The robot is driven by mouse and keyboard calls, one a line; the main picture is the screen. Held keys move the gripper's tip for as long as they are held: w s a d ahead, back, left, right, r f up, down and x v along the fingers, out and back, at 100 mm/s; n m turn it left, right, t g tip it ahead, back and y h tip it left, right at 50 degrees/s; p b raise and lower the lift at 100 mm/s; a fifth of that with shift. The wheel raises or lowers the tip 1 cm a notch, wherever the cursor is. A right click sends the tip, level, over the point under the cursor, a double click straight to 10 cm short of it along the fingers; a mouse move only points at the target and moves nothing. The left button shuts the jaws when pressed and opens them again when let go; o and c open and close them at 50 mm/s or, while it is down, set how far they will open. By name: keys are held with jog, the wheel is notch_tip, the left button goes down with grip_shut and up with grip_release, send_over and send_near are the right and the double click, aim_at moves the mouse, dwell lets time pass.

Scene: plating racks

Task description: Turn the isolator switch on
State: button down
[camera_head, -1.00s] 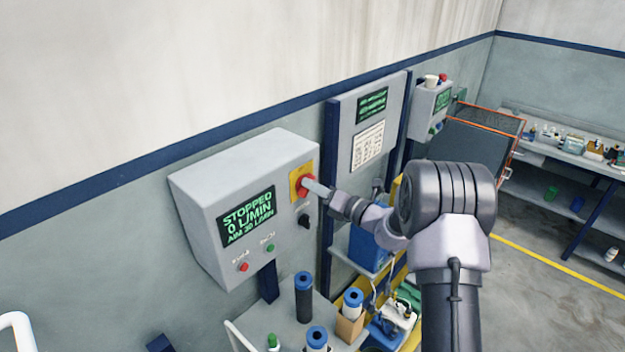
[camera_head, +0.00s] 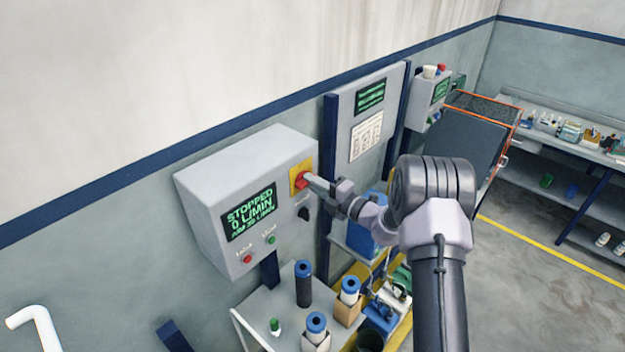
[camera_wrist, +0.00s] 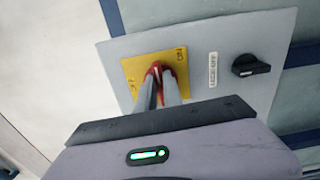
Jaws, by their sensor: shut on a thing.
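The isolator switch is a red handle (camera_head: 301,180) on a yellow plate (camera_head: 294,188), on the side face of a grey control box (camera_head: 215,190). In the wrist view the red handle (camera_wrist: 155,72) sits on the yellow plate (camera_wrist: 135,66) between my fingertips. My gripper (camera_head: 309,181) is shut on the red handle; its two fingers (camera_wrist: 160,82) hide most of it. The box's screen (camera_head: 250,211) reads STOPPED, 0 L/MIN, with a smaller line below.
A black knob (camera_head: 304,214) sits below the switch; it also shows in the wrist view (camera_wrist: 250,66). Red (camera_head: 247,259) and green (camera_head: 271,240) buttons are on the box front. A bench (camera_head: 265,310) with blue-capped cylinders stands below. Open floor lies to the right.

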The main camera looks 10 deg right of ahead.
jog(key=shift+m, duration=0.3)
dwell(0.4)
jog(key=c, duration=1.5)
grip_release()
jog(key=b+v, duration=0.3)
jog(key=v, duration=1.4)
jog(key=shift+s+d+b, duration=0.15)
jog(key=shift+s+b, duration=0.05)
jog(key=shift+b, duration=0.2)
